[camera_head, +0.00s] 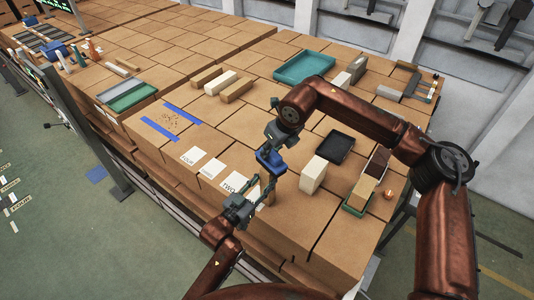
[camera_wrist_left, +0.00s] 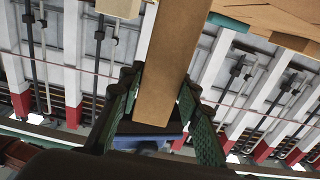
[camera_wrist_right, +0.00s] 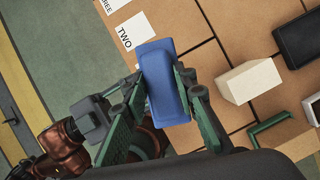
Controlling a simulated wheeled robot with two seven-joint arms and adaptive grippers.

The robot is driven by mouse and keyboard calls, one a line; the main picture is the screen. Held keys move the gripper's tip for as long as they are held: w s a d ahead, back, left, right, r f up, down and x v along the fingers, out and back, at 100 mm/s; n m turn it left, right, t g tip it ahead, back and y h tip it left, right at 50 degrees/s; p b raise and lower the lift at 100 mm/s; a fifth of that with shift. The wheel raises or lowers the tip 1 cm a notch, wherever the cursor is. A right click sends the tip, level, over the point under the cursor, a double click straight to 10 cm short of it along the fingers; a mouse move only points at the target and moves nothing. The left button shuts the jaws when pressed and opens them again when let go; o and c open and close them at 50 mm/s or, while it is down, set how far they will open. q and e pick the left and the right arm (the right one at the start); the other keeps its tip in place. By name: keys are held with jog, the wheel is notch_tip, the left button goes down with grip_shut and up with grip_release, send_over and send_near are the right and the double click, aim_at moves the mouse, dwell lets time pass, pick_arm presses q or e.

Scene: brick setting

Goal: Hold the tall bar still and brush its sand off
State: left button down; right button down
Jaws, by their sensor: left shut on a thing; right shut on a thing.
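A tan bar (camera_wrist_left: 172,55) stands between the two fingers of my left gripper (camera_wrist_left: 158,85), which is shut on it. In the head view this gripper (camera_head: 260,182) is low, near the front edge by the card TWO; the bar is hard to make out there against the tan boxes. My right gripper (camera_wrist_right: 158,80) is shut on a blue brush (camera_wrist_right: 165,95), which also shows in the head view (camera_head: 270,160), just above the left gripper. A blue shape shows low behind the bar in the left wrist view. I cannot tell whether brush and bar touch. No sand is discernible on the bar.
A cream block (camera_head: 313,174), a black tray (camera_head: 336,148) and a green tray (camera_head: 355,210) lie to the right. A teal tray (camera_head: 304,66) is farther back. Blue tape strips (camera_head: 160,129) flank brown specks at left. Cards (camera_head: 192,157) lie along the front edge.

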jog(key=shift+w+d, duration=0.3)
jog(key=shift+w, duration=0.1)
jog(key=s+a, duration=0.2)
jog(key=s, duration=0.1)
jog(key=shift+s+a, duration=0.2)
jog(key=shift+a, duration=0.05)
notch_tip(320, 180, up, 8)
jog(key=shift+w+a, duration=0.1)
jog(key=shift+a, duration=0.1)
dwell(0.7)
jog(key=shift+f, duration=0.15)
